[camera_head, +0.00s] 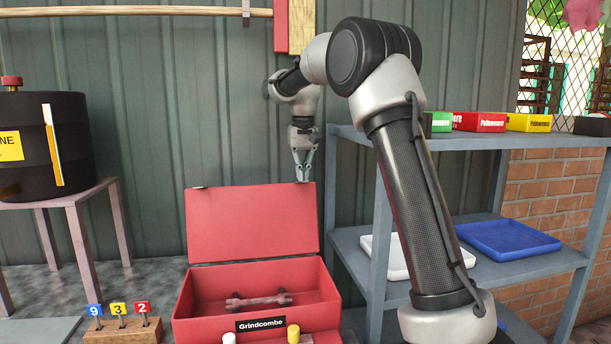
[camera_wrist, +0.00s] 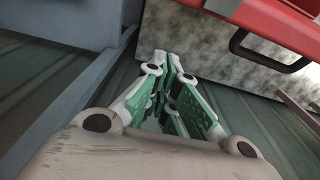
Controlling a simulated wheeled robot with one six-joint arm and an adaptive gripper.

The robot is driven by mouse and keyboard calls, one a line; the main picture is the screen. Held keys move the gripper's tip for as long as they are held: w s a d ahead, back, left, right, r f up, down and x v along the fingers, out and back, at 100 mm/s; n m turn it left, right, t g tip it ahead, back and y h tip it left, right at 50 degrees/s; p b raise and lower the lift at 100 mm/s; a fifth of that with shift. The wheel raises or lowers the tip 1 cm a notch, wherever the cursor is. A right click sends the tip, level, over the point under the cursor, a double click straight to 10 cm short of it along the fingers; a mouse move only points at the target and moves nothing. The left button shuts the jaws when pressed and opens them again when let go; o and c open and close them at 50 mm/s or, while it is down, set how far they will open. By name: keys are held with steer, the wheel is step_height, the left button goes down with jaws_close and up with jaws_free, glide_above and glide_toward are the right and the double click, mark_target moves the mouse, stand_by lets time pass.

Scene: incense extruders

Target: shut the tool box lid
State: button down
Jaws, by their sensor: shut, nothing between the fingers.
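The red tool box (camera_head: 318,306) stands on the grey surface, with its lid (camera_head: 252,224) open and standing nearly upright, tilted back. A metal bar-like tool (camera_head: 258,300) lies inside. My gripper (camera_head: 303,179) is shut and empty, pointing down at the right end of the lid's top edge. I cannot tell whether it touches the lid. In the wrist view the closed fingers (camera_wrist: 168,62) show nothing between them, and a red part of the tool box (camera_wrist: 258,18) with a dark handle (camera_wrist: 270,55) is at the upper right.
A blue-grey shelf (camera_head: 350,245) stands close on the right, with a white tray (camera_head: 397,262), a blue tray (camera_head: 507,240) and small boxes (camera_head: 478,122). A numbered wooden block (camera_head: 122,332) sits at front left. A dark drum (camera_head: 40,145) stands on a stool. A corrugated wall (camera_head: 150,120) is behind.

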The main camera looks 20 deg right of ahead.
steer(key=shift+s+a+r, duration=0.1)
steer(key=shift+s+a, duration=0.1)
steer(key=shift+s, duration=0.75)
steer(key=shift+s+a+r, duration=0.1)
steer(key=shift+s+a, duration=0.1)
steer(key=shift+s, duration=0.75)
